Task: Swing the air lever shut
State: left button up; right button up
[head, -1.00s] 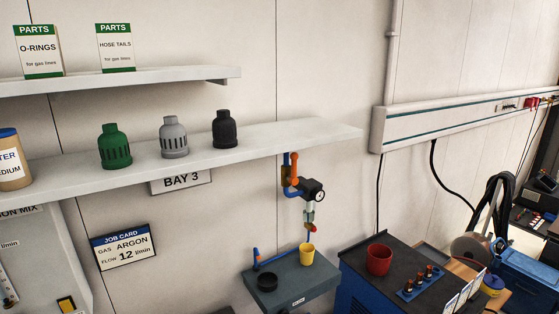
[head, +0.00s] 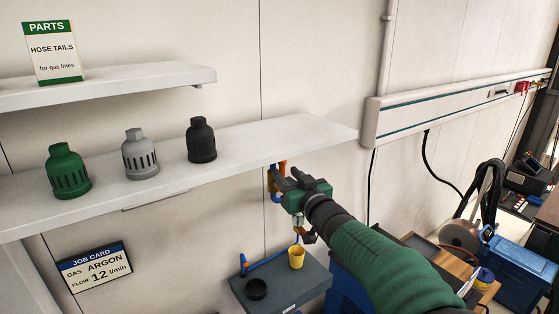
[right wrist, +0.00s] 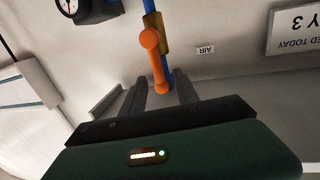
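The air lever (right wrist: 153,60) is an orange handle with rounded ends, on a brass-coloured valve body (right wrist: 155,30) on a blue pipe. In the right wrist view it extends down toward my right gripper (right wrist: 160,86). The gripper's two dark fingers are apart, with the lever's near end showing in the gap between them; I cannot tell whether they touch it. In the head view my right gripper (head: 285,178) is at the pipe below the shelf and hides most of the valve; only a bit of the orange lever (head: 283,167) shows. My left gripper is not in view.
The long white shelf (head: 300,135) with green, grey and black caps is just above my right gripper. A pressure gauge (right wrist: 70,6) is beside the pipe.

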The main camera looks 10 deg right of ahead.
aim_at(283, 169)
jog(key=w, duration=0.2)
jog(key=w+p, duration=0.1)
jog(key=shift+w+a+r, duration=0.15)
jog(key=shift+w, duration=0.2)
jog(key=shift+w+r, duration=0.1)
jog(key=shift+w, duration=0.15)
jog(key=shift+s+r, duration=0.1)
jog(key=shift+a, duration=0.15)
jog(key=shift+w+f, duration=0.2)
jog(key=shift+w, duration=0.05)
jog(key=shift+c, duration=1.3)
grip_shut()
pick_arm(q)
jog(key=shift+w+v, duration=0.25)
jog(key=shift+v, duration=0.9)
pick_arm(e)
jog(key=shift+r, duration=0.2)
